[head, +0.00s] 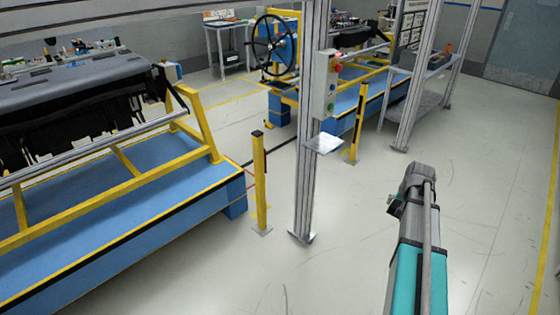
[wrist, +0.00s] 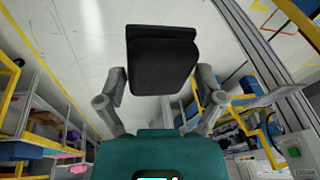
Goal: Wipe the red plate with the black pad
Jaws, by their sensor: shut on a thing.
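My gripper (wrist: 160,92) is shut on the black pad (wrist: 160,60) in the wrist view. The pad is a dark, roughly square block between the two fingers, held clear of the floor. In the head view my arm rises at the lower right, and the pad cannot be made out there. I do not see a red plate in either view.
A blue platform with yellow frame (head: 120,220) carries a dashboard (head: 70,80) at left. Yellow posts (head: 260,185) stand nearby. Floor (head: 470,190) at right is clear.

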